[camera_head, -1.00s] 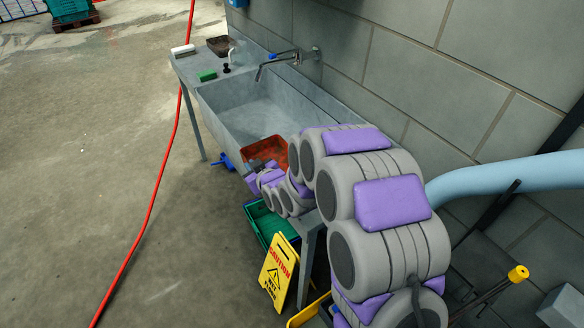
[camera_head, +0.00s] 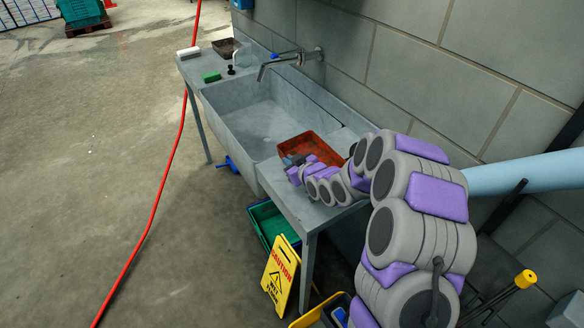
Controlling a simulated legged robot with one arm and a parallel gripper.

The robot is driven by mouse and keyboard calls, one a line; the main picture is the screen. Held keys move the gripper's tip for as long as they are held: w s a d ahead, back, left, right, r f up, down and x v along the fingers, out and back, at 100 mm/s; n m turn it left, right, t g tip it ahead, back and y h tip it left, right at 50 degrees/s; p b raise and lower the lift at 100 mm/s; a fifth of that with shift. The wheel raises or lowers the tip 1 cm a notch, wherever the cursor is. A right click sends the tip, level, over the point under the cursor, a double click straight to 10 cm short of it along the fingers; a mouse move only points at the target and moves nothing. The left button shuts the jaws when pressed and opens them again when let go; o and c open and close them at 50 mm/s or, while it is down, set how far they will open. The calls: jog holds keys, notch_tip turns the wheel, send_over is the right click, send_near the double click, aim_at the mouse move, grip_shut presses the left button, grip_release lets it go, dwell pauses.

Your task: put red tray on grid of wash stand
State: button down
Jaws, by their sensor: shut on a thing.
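The red tray (camera_head: 318,146) is at the near right end of the wash stand (camera_head: 262,172), close to the wall, partly hidden behind my arm. My gripper (camera_head: 290,160) is at the tray's near left edge and is shut on it. The fingertips are small and partly hidden. The tray looks roughly level, at or just above the stand's right-hand top. I cannot tell whether it touches. The grid is not clearly visible; the surface beneath the tray is mostly covered.
The basin (camera_head: 262,118) is empty, with a tap (camera_head: 285,57) above it. A green sponge (camera_head: 211,77), a white block (camera_head: 188,53) and a dark tray (camera_head: 226,47) sit on the far top. Below are a green crate (camera_head: 268,222) and a yellow caution sign (camera_head: 281,274).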

jog(key=f, duration=0.2)
jog(key=shift+w+d+f+b, duration=0.15)
jog(key=shift+w+f+b, duration=0.15)
jog(key=shift+f+b, duration=0.1)
jog(key=shift+w, duration=0.1)
jog(key=shift+a+r, duration=0.1)
jog(key=shift+a, duration=0.2)
jog(key=c, duration=1.3)
grip_release()
jog(key=shift+d, duration=0.25)
jog(key=shift+o, duration=0.2)
jog(key=shift+s+d+r, duration=0.1)
jog(key=shift+s+r, duration=0.05)
jog(key=shift+s, duration=0.2)
jog(key=p+v, duration=0.2)
jog(key=v, duration=0.8)
jog(key=shift+s+d+r, duration=0.2)
jog(key=shift+s+r, duration=0.05)
jog(key=shift+s+d, duration=0.1)
jog(key=shift+s, duration=0.2)
